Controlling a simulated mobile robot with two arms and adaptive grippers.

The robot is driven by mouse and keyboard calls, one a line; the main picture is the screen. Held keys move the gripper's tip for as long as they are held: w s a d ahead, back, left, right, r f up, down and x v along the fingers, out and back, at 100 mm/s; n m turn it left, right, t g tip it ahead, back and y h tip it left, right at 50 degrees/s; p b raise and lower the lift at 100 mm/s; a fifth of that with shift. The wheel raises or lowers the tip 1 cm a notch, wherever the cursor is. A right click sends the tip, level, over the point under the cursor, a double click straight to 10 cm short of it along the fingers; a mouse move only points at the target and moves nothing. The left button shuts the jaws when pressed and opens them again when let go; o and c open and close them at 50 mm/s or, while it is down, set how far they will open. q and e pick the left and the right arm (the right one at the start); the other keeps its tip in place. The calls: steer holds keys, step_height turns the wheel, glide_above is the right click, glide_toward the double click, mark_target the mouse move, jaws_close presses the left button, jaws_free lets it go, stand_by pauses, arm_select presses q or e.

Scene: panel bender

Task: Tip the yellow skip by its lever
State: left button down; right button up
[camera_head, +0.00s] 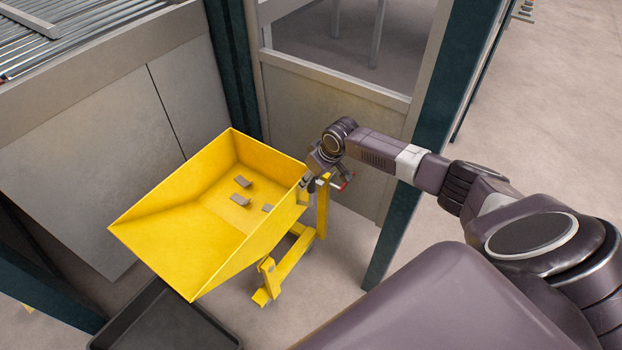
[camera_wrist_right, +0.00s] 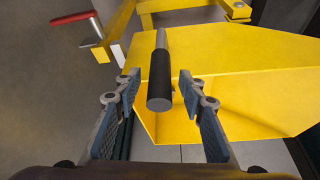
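The yellow skip (camera_head: 205,215) stands in the middle of the head view with its sloped open end toward the lower left. Its yellow side also shows in the right wrist view (camera_wrist_right: 260,75). A lever with a black grip (camera_wrist_right: 160,85) on a metal rod points toward the wrist camera. My right gripper (camera_wrist_right: 160,92) is open, with one finger on each side of the black grip and visible gaps to it. In the head view my right gripper (camera_head: 308,187) is at the skip's right side, partly hidden by the wrist. My left gripper is out of view.
A red-handled bar (camera_wrist_right: 72,17) sticks out near the yellow frame (camera_head: 285,265); its red end shows in the head view (camera_head: 347,182). Small grey pieces (camera_head: 241,199) lie in the skip. A dark tray (camera_head: 165,320) sits below its sloped end. Teal posts (camera_head: 400,225) stand close by.

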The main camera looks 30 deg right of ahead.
steer(key=shift+c, duration=0.5)
jaws_close()
